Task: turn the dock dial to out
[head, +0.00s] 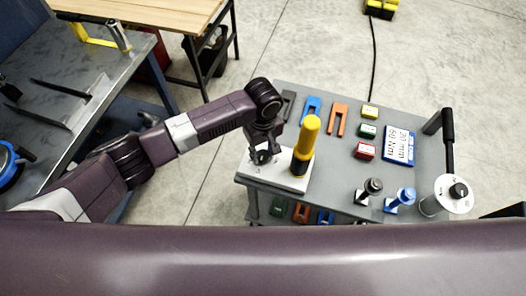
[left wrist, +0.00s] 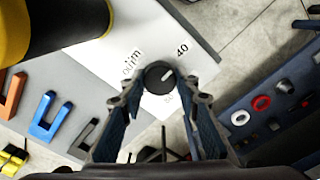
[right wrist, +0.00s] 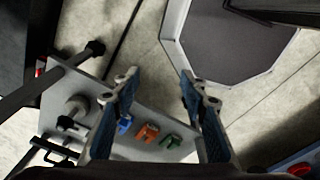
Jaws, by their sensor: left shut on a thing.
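The dock is a white block (head: 285,178) at the left end of the grey cart, with a yellow-handled tool (head: 305,148) standing upright in it. The dock dial is a small round black knob (left wrist: 158,76) on the white top, with a short white mark pointing up and right in the left wrist view. My left gripper (head: 262,156) is shut on the dial, a fingertip at each side (left wrist: 157,84). My right gripper (right wrist: 157,82) is open and empty, away from the dial.
The grey cart (head: 345,180) also carries blue and orange forks, small coloured blocks, a sign (head: 398,146), black and blue fittings and a round-topped cylinder (head: 447,195). A grey workbench (head: 95,75) stands at left. Open floor lies behind the cart.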

